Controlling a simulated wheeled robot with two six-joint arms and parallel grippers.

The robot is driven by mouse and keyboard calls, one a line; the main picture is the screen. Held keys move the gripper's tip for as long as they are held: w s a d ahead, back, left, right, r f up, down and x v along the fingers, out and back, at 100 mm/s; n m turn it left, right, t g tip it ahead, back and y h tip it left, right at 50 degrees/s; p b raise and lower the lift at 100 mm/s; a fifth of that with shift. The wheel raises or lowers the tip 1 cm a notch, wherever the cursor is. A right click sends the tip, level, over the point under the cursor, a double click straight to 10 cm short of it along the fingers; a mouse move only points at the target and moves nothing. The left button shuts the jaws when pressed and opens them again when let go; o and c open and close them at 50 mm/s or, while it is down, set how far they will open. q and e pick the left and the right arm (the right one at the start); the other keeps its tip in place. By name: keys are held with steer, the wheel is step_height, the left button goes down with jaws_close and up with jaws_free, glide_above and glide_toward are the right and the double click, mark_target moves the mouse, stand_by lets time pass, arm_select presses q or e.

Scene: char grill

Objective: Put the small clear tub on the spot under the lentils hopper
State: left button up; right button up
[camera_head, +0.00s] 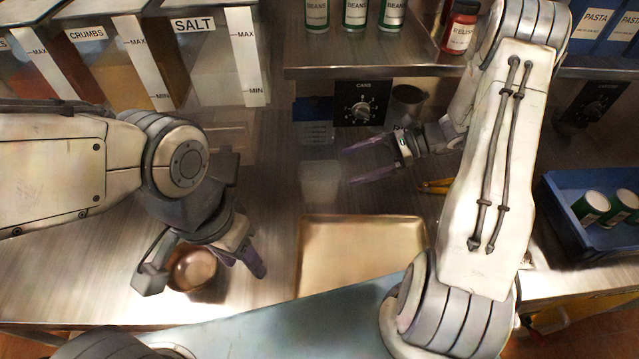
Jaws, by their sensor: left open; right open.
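A faint, see-through pale shape that looks like the small clear tub (320,182) stands on the steel counter near the middle. My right gripper (370,162) is open and empty just right of it, its purple fingers pointing left toward it, apart from it as far as I can tell. My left gripper (250,258) is open at the lower left, beside a small copper bowl (193,268), holding nothing visible. Hoppers line the back left: salt (205,60), crumbs (90,60) and one cut off by the left edge, its label ending in S. No full lentils label is readable.
A shallow metal tray (360,255) lies at the front middle. A blue crate (570,225) with green cans is at the right.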

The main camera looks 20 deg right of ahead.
mark_target(320, 176)
steer(key=shift+m, duration=0.3)
steer(key=p+x, duration=0.1)
steer(key=x, duration=0.3)
steer(key=shift+w+a+f+p, duration=0.1)
steer(key=shift+w+f+p, duration=0.05)
steer(key=shift+f+p, duration=0.15)
steer(key=p+x, duration=0.2)
steer(key=x, duration=0.2)
steer(key=shift+a+f, duration=0.1)
steer(key=shift+f, duration=0.05)
steer(key=shift+w+a+f+p, duration=0.15)
steer(key=shift+a+f+p, duration=0.25)
steer(key=shift+a, duration=0.1)
steer(key=c, duration=1.4)
steer(key=shift+r, duration=0.2)
